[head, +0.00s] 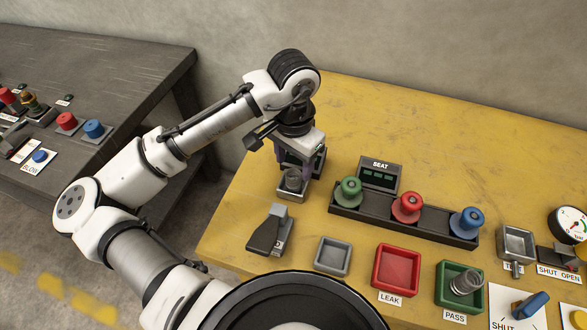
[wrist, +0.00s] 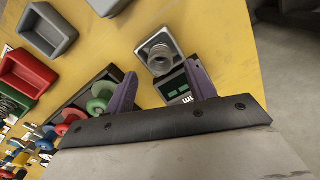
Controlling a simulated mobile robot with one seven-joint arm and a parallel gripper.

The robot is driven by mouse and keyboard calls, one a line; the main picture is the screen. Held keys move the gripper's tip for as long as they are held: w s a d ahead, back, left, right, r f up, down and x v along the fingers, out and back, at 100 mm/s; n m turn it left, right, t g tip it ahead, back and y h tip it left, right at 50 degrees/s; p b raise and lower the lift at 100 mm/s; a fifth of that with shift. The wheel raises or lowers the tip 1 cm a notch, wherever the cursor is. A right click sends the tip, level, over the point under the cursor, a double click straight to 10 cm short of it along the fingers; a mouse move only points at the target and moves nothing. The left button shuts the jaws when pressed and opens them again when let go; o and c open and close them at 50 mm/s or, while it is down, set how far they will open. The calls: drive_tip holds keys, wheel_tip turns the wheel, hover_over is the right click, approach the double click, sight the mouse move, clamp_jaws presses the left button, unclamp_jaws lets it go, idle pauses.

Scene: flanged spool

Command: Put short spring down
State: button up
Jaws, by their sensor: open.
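My gripper (head: 300,162) is low over the left part of the yellow table. In the wrist view its two purple fingers (wrist: 160,69) are apart. A grey metal coil spring (wrist: 158,52) sits in a small grey holder (wrist: 147,68) with a green-lit display beside it, in the gap beyond the fingertips. The fingers do not appear to touch the spring. In the head view the holder (head: 293,192) shows below the gripper, partly hidden by it. Another coil spring (head: 465,284) lies in the green PASS tray (head: 446,299); I cannot tell which is shorter.
A black SEAT rack (head: 428,226) with green, red and blue spools stands right of the gripper. A black clamp-like device (head: 268,232), a grey tray (head: 332,255) and the red LEAK tray (head: 397,270) are in front. The table's back area is clear.

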sight(294, 173)
wheel_tip(294, 173, up, 9)
drive_tip(key=shift+f, duration=0.2)
idle(0.9)
